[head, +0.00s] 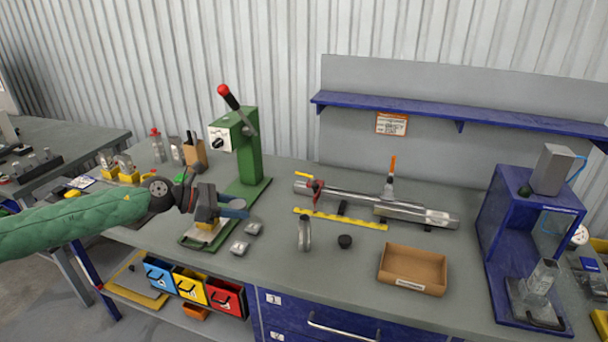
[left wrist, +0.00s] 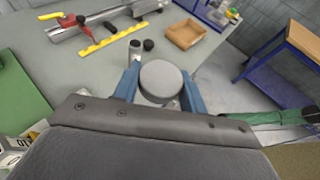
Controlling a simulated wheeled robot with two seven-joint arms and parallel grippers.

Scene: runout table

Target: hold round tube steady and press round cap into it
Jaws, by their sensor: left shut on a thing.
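My left gripper (head: 234,208) reaches in from the left above the front of the green press. In the left wrist view its blue fingers (left wrist: 160,84) are closed on the sides of a round grey thing with a flat face (left wrist: 160,75). I cannot tell exactly what this thing is; in the head view the gripper hides it. A round grey metal tube (head: 304,233) stands upright on the table, apart from the gripper. A round black cap (head: 345,241) lies to its right; it also shows in the left wrist view (left wrist: 149,45). My right gripper is not in view.
A green lever press (head: 246,160) stands behind my left gripper. Two small grey pieces (head: 240,246) lie near the front edge. A yellow ruler (head: 340,218), a long metal profile (head: 350,198), a cardboard tray (head: 413,268) and a blue stand (head: 500,230) are further right.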

